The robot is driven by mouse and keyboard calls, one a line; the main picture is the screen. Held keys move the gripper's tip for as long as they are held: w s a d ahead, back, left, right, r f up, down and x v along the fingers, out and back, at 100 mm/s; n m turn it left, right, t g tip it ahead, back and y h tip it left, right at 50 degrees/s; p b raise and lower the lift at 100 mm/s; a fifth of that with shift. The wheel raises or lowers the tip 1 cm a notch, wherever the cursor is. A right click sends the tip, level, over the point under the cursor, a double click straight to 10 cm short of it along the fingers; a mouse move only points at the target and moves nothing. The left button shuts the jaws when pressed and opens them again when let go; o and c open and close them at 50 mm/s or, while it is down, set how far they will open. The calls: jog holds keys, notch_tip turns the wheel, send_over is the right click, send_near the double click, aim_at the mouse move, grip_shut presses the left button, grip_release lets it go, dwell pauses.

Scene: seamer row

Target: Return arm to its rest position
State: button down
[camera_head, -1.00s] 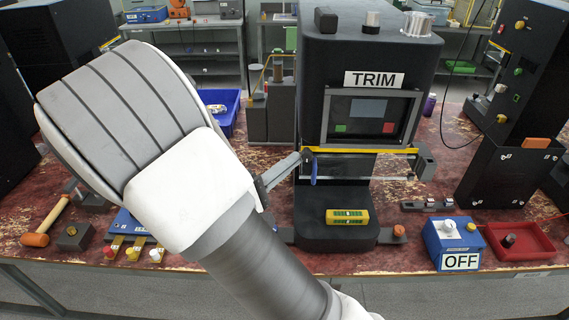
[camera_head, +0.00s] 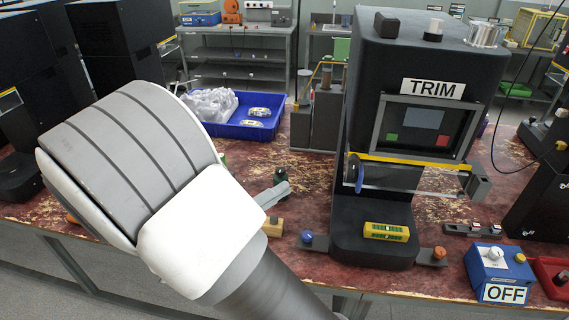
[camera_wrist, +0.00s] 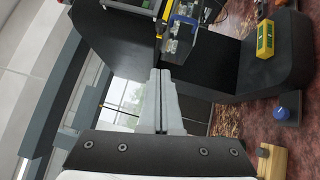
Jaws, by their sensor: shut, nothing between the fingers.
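My gripper shows in the wrist view (camera_wrist: 162,90) as two grey fingers pressed together, with nothing between them. In the head view a small grey part of my gripper (camera_head: 278,190) shows past my white and grey arm, left of the TRIM machine (camera_head: 425,60). My arm fills the lower left of the head view and hides part of the bench. The gripper is apart from the yellow level-like block (camera_head: 386,232) on the machine's base. That block also shows at the upper right of the wrist view (camera_wrist: 265,38).
A blue bin (camera_head: 235,128) with a clear bag and small parts stands behind my arm. A blue OFF box (camera_head: 497,272) and a red tray (camera_head: 551,278) are at right. A blue knob (camera_head: 307,237) sits by the machine base. The red worn bench (camera_head: 440,215) is partly clear.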

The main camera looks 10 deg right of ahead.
jog(key=s+d+m+g+y, duration=0.5)
jog(key=s+d+g+y, duration=0.2)
jog(key=s+d+g, duration=0.4)
jog(key=s+a+r+m+t+y, duration=0.2)
jog(key=s+r+t+y, duration=0.2)
jog(key=r+t+y, duration=0.3)
jog(key=y, duration=0.3)
